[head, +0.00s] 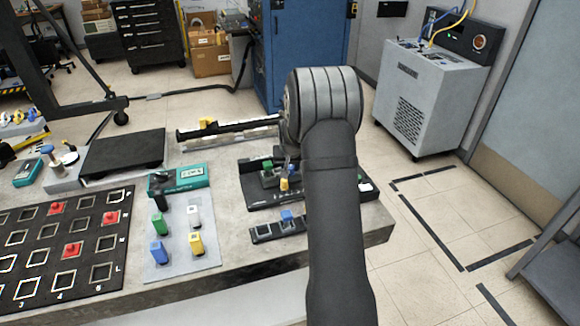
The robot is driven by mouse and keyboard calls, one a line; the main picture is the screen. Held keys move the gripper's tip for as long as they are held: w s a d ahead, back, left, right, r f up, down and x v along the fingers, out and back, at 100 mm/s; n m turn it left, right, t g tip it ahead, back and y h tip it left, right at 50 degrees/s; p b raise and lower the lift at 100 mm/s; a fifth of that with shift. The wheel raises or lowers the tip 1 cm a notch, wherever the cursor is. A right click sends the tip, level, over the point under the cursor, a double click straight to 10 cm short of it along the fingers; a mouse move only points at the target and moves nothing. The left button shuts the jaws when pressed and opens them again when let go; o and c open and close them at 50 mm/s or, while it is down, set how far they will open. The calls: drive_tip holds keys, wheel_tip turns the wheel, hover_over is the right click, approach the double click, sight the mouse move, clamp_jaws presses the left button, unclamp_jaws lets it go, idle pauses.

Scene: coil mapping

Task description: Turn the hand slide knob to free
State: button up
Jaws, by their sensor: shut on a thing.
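A black fixture (262,200) with small coloured parts stands near the right end of the grey bench. A green block (267,164) and a yellow piece (284,184) show on it. My gripper (289,163) points down at this fixture, beneath my grey wrist, and shows only as a narrow grey sliver. It is shut on a small part there, which fits the hand slide knob. The knob itself and its setting are hidden by my gripper and dark forearm.
A black rail (235,129) with a yellow piece lies behind the fixture. A strip with a blue block (287,216) lies in front. To the left are a pale plate (177,255) with coloured blocks, a teal box (192,177) and a black grid board (32,290).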

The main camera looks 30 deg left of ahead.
drive_tip(key=n, duration=0.2)
drive_tip(key=n+g+y, duration=0.1)
drive_tip(key=n, duration=0.1)
drive_tip(key=shift+w+d, duration=0.15)
drive_tip(key=n, duration=0.2)
drive_tip(key=n+g+y, duration=0.1)
drive_tip(key=n, duration=0.1)
drive_tip(key=shift+w+n+g, duration=0.1)
drive_tip(key=shift+n+g, duration=0.2)
drive_tip(key=n+g, duration=0.1)
drive_tip(key=n, duration=0.3)
drive_tip(key=shift+w+n+g, duration=0.2)
drive_tip(key=shift+n+g, duration=0.1)
drive_tip(key=shift+g, duration=0.1)
drive_tip(key=shift+w+n+g, duration=0.1)
drive_tip(key=shift+n+g, duration=0.7)
drive_tip(key=shift+n, duration=1.4)
drive_tip(key=o, duration=1)
drive_tip(key=shift+c, duration=0.2)
